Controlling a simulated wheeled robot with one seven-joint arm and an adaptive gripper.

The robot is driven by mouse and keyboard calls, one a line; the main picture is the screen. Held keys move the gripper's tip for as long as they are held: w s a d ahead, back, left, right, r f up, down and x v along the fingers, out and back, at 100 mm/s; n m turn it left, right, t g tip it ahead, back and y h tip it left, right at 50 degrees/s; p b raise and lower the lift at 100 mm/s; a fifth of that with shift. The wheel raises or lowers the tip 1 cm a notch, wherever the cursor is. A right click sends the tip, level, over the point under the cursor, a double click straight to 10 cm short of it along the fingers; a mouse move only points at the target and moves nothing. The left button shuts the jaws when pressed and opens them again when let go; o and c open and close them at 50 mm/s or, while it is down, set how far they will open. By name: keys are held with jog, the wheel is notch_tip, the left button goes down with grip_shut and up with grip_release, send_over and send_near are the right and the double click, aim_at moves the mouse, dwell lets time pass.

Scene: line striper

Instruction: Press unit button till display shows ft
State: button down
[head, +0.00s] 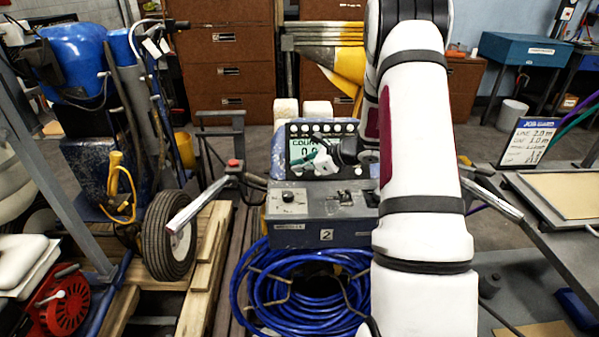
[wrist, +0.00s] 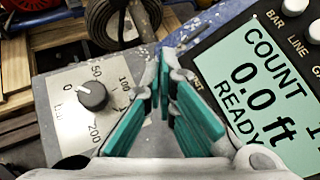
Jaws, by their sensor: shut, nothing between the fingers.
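The striper's display (head: 303,146) is a pale green screen in a black panel on the control box. In the wrist view the screen (wrist: 288,68) reads COUNT, 0.0 ft, READY. White round buttons (head: 316,128) run along the panel's top edge. In the wrist view some of these buttons (wrist: 293,6) carry the labels BAR and LINE. I cannot make out which button is the unit button. My gripper (head: 300,162), with teal finger pads, is shut and empty in front of the display's lower part. Its fingertips (wrist: 168,72) show left of the screen in the wrist view.
A black dial (wrist: 92,95) sits on the grey control box (head: 320,207). A blue hose coil (head: 260,292) hangs below it. A handlebar with a red button (head: 233,163) is to the left. A JOB board (head: 529,143) stands on the right table.

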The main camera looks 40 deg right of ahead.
jog(key=shift+s+a+r+p, duration=0.35)
jog(key=shift+s+r, duration=0.15)
jog(key=shift+r, duration=0.1)
jog(key=shift+s+a+r+p, duration=0.3)
jog(key=shift+s+r, duration=0.15)
jog(key=shift+r, duration=0.15)
dwell(0.5)
jog(key=s+a+r+n+g+y+p, duration=0.1)
jog(key=s+a+r+n+g, duration=0.1)
jog(key=s+a+r+n, duration=0.35)
jog(key=s+a+r+n+g+y+p, duration=0.1)
jog(key=s+a+r+n, duration=0.15)
jog(key=a+r, duration=0.55)
jog(key=s+a+r+n+g+p, duration=0.1)
jog(key=s+a+r+n+g, duration=0.1)
jog(key=s+a+r+n, duration=0.45)
jog(key=s+a+r+n+g+h+p, duration=0.25)
jog(key=s+a+n, duration=0.35)
jog(key=s, duration=0.4)
jog(key=s+d+r+n+t+h+p, duration=0.1)
jog(key=s+r+n+h, duration=0.3)
jog(key=s+n, duration=0.4)
jog(key=s+d, duration=0.1)
jog(key=s, duration=0.3)
jog(key=shift+s+d, duration=0.2)
jog(key=shift+s, duration=0.05)
jog(key=shift+r, duration=0.1)
